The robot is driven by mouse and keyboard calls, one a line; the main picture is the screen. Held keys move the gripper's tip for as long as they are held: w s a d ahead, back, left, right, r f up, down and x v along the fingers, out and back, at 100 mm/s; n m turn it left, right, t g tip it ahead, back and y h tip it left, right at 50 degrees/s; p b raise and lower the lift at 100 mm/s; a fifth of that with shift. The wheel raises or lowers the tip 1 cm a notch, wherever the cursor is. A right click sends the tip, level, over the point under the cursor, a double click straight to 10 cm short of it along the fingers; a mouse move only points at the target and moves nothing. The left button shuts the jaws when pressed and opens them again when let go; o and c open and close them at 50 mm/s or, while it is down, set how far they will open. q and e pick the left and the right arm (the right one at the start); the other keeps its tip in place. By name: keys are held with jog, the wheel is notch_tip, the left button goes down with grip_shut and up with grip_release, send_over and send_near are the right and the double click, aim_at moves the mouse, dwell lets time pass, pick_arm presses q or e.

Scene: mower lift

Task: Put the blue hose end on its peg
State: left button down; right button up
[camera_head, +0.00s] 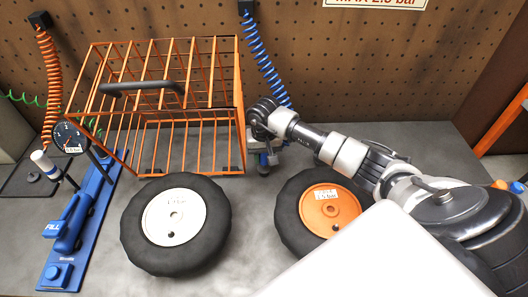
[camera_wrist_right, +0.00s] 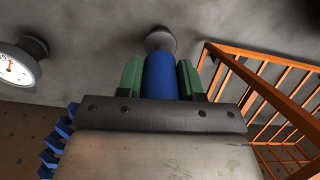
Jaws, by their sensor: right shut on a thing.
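The blue coiled hose (camera_head: 265,58) hangs from a black mount on the pegboard down behind my right arm. In the wrist view its coils (camera_wrist_right: 58,140) show at the left. My right gripper (camera_head: 267,160) is just right of the orange wire cage, low over the grey table. In the wrist view the green-padded fingers (camera_wrist_right: 161,78) are shut on the blue hose end (camera_wrist_right: 161,76). A grey round piece (camera_wrist_right: 160,40) shows at its far end; I cannot tell whether it belongs to the hose end. I cannot make out the peg. My left gripper is not in view.
The orange cage (camera_head: 210,110) with a black handle stands left of my gripper. Two wheels, white-hubbed (camera_head: 137,232) and orange-hubbed (camera_head: 287,220), lie in front. A gauge (camera_head: 70,138), blue fill station (camera_head: 50,272) and orange hose (camera_head: 50,75) are at left.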

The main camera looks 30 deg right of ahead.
aim_at(264, 162)
jog(key=shift+f+b, duration=0.35)
jog(key=shift+f, duration=0.65)
jog(key=shift+b, duration=0.55)
dwell(0.5)
jog(key=shift+f+b, duration=0.6)
jog(key=o, duration=0.8)
jog(key=shift+r+p, duration=2.9)
jog(key=shift+r, duration=2.65)
jog(key=shift+s+a+f, duration=0.1)
